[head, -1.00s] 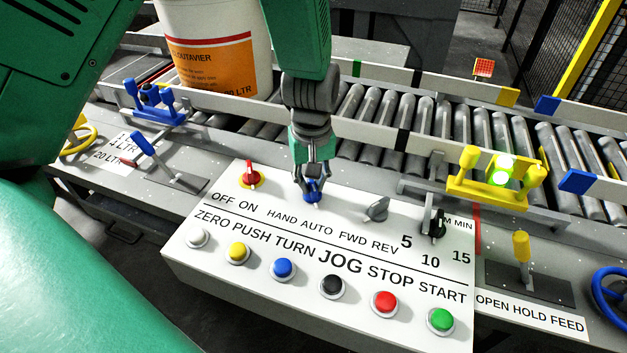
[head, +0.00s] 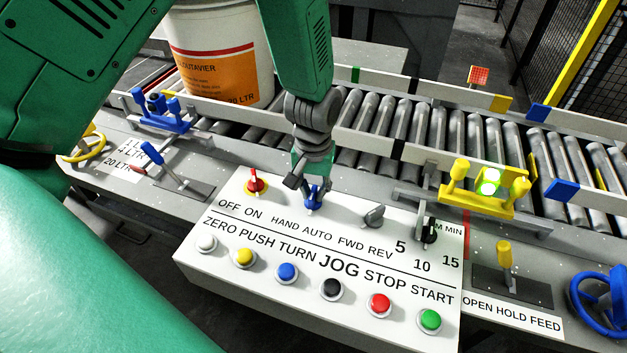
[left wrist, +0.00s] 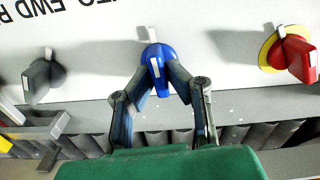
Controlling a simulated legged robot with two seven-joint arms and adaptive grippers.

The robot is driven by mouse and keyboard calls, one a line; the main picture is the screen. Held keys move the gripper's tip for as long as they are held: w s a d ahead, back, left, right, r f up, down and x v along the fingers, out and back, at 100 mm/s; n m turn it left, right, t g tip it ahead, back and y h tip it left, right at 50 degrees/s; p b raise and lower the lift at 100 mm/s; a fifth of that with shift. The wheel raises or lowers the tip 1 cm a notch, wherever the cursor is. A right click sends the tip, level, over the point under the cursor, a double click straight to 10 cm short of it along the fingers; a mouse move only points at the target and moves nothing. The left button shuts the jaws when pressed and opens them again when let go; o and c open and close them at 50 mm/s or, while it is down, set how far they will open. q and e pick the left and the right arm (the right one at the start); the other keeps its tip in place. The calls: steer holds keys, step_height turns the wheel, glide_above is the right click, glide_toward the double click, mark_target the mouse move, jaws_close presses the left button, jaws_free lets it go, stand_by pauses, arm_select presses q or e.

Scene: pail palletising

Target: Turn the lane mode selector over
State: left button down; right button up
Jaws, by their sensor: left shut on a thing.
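The lane mode selector appears to be the blue knob (head: 313,201) above the words HAND AUTO on the white control panel (head: 225,262). It also shows in the left wrist view (left wrist: 157,68), with a white line along its grip. My left gripper (head: 312,189) comes down on it from above. In the left wrist view the two fingers of my left gripper (left wrist: 160,85) are shut on the knob's sides. The fingers partly hide the knob in the head view. My right gripper is not in view.
A red knob on a yellow plate (head: 256,184) sits left of the blue knob, a grey knob (head: 374,216) and a black knob (head: 428,232) right. Several coloured buttons line the panel's front. Behind are the roller conveyor (head: 450,135) and a white pail (head: 205,28).

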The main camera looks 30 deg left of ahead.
arm_select(q)
steer(key=m+p, duration=0.1)
steer(key=m, duration=0.1)
steer(key=m+p, duration=0.2)
steer(key=shift+w+d+r+m, duration=0.1)
steer(key=shift+w+r+m, duration=0.1)
steer(key=shift+m, duration=0.1)
steer(key=shift+f+m+p, duration=0.15)
steer(key=shift+m+p, duration=0.9)
steer(key=shift+m, duration=0.75)
steer(key=shift+d, duration=0.1)
steer(key=c, duration=1.6)
jaws_free()
steer(key=shift+w, duration=0.1)
steer(key=shift+f, duration=0.1)
